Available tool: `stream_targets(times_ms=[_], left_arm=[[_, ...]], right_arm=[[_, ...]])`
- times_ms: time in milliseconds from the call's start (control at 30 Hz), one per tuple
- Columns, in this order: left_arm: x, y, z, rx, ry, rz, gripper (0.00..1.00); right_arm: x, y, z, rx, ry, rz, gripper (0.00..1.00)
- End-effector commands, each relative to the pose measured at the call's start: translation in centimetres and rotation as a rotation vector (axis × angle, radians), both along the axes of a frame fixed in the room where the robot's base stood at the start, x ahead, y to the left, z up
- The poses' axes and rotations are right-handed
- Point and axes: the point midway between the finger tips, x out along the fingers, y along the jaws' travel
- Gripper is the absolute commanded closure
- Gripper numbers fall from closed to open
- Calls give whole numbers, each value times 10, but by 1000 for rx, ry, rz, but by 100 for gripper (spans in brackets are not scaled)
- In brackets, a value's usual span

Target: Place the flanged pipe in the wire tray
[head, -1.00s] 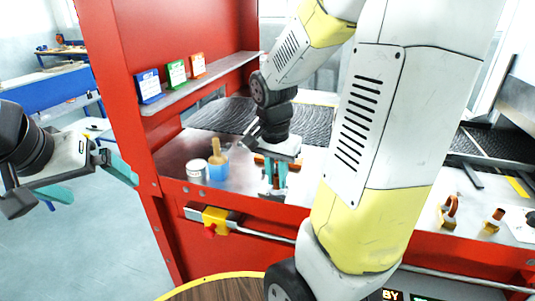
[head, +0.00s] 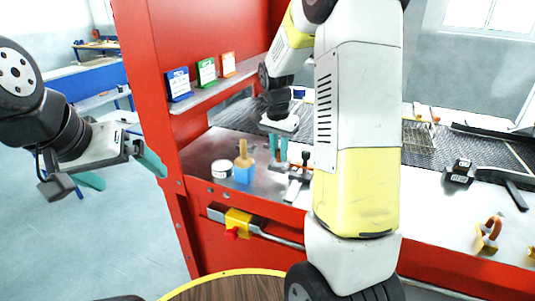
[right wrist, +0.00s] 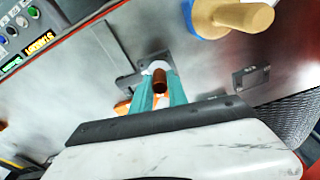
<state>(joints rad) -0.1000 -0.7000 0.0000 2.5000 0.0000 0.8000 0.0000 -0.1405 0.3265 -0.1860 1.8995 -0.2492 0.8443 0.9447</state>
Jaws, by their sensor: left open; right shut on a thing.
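The flanged pipe (right wrist: 160,82) shows in the right wrist view as a copper-brown tube with a pale round end, between the teal fingers of my right gripper (right wrist: 161,92). My right gripper (head: 278,150) is shut on it above the metal counter in the head view; the pipe is too small there to make out clearly. The wire tray (head: 419,140) stands farther right on the dark mesh belt, partly behind my right arm's far side. My left gripper (head: 130,175) is open and empty at the left, outside the red frame.
A blue block with a tan handle (head: 244,172) and a white can (head: 222,169) stand left of my right gripper. A black device (head: 460,172) and a copper-looped part (head: 488,235) are at the right. My right arm hides the counter's middle.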

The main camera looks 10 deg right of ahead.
Motion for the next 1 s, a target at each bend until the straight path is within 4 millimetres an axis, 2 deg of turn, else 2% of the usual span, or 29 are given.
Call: stream_targets(times_ms=[167,400,767,800,867,1000], left_arm=[[0,0,0,0,0,0,0],[0,0,0,0,0,0,0],[0,0,0,0,0,0,0],[0,0,0,0,0,0,0],[0,0,0,0,0,0,0],[0,0,0,0,0,0,0]], right_arm=[[6,0,-6,0,1,0,100],[5,0,-35,0,1,-1,100],[5,0,-39,1,-1,0,100],[5,0,-39,0,0,0,73],[5,0,-39,1,1,0,61],[5,0,-39,1,1,0,59]])
